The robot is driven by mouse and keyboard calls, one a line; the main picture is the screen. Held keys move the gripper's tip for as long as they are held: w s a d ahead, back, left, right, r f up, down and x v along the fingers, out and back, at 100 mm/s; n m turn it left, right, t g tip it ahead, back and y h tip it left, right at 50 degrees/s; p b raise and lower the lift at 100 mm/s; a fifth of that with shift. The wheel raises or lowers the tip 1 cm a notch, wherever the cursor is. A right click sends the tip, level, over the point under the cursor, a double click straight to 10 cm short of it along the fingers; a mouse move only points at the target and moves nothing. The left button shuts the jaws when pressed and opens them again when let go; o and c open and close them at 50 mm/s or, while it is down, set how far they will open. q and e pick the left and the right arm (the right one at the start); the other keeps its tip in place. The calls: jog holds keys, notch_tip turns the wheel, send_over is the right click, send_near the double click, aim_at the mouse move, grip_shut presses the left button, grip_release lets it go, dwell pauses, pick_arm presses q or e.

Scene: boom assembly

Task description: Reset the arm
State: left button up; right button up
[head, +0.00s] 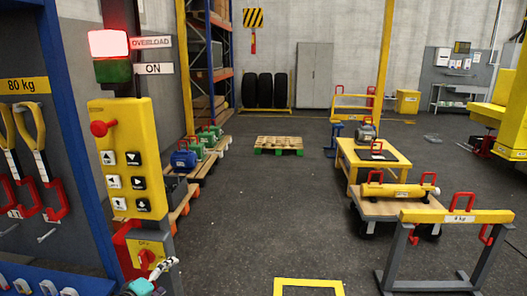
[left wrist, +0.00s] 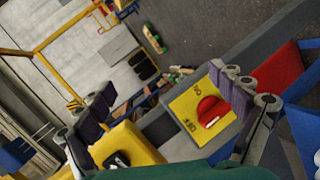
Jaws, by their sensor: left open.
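A yellow control panel (head: 125,155) with a red knob (head: 102,128) and several black arrow buttons stands at the left in the head view. Above it the red OVERLOAD lamp (head: 108,43) glows; the green lamp (head: 113,71) beside the ON label looks dark. Below the panel is a yellow switch plate (head: 146,249), partly hidden by my left gripper (head: 153,275). In the left wrist view the plate carries a red rotary switch (left wrist: 208,109) with ON and OFF marks. My left gripper (left wrist: 168,108) is open around the switch region; contact cannot be told. My right gripper is not in view.
A blue-framed tool rack (head: 60,130) stands close at the far left. To the right are a yellow bar on a grey stand (head: 457,216), a yellow table (head: 375,155) and a cart with a yellow cylinder (head: 398,190). A pallet (head: 278,145) lies farther back. The middle floor is clear.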

pick_arm(q)
jog(key=s+d+r+m+g+y, duration=0.1)
jog(key=s+d+m+g, duration=0.25)
jog(key=s+d, duration=0.45)
jog(key=s+d+r+m+g+y, duration=0.15)
jog(key=s+d+m, duration=0.3)
jog(key=s, duration=0.55)
jog(key=s+f+m+g+y, duration=0.1)
jog(key=s+m, duration=0.1)
jog(key=s, duration=0.6)
jog(key=shift+s+d+f+m, duration=0.2)
jog(key=shift+s+m, duration=0.1)
jog(key=shift+m, duration=0.1)
jog(key=shift+y, duration=0.25)
